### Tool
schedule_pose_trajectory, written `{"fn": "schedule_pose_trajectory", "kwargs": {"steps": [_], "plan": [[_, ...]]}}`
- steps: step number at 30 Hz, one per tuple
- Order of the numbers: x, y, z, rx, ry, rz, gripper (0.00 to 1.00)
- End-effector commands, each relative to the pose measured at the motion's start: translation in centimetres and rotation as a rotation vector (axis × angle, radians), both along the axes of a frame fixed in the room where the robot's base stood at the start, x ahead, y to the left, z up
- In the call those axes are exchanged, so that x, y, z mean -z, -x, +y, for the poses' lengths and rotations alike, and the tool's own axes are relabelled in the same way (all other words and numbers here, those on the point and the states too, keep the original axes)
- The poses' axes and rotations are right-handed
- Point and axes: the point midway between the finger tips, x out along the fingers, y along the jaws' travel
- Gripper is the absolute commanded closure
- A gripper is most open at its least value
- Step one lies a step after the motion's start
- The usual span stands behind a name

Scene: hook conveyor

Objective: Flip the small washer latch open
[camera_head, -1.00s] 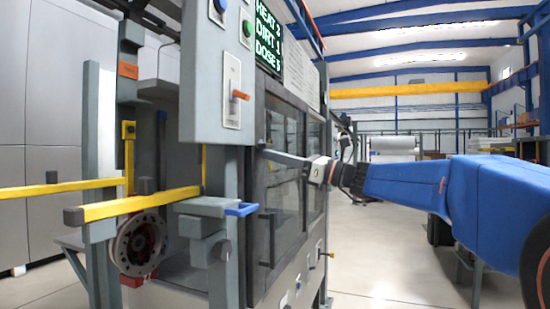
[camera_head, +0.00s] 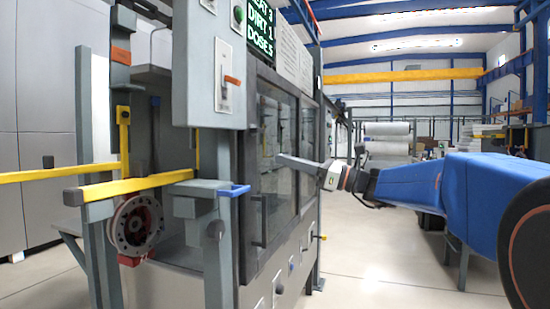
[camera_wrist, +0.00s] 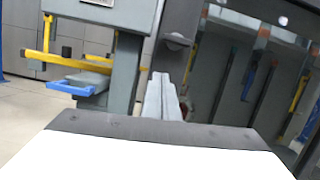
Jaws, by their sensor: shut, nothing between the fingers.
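The washer (camera_head: 290,200) is a grey cabinet with dark-framed glass doors at the middle of the head view. A small grey piece (camera_wrist: 178,40) that looks like the latch sits on the dark door frame in the wrist view. In the head view a small fitting (camera_head: 253,126) shows on that frame, too small to read clearly. My gripper (camera_head: 281,159) is shut and empty, its thin fingers pointing left in front of the glass door. In the wrist view the fingertips (camera_wrist: 160,80) lie below the grey piece, apart from it in the picture.
A panel with an orange lever (camera_head: 232,80) hangs left of the door. A blue handle (camera_head: 234,191) juts out below it; it also shows in the wrist view (camera_wrist: 72,87). Yellow rails (camera_head: 130,186) extend left.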

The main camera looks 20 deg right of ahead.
Motion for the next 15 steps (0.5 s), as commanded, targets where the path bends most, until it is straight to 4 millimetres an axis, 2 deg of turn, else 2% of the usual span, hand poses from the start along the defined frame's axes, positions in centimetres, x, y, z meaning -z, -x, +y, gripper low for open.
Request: {"fn": "schedule_pose_trajectory", "kwargs": {"steps": [6,15], "plan": [[0.6,1.4,-2.1,0.002,0.0,0.001,1.0],[0.9,2.1,-2.8,0.0,-0.001,0.001,1.0]]}}
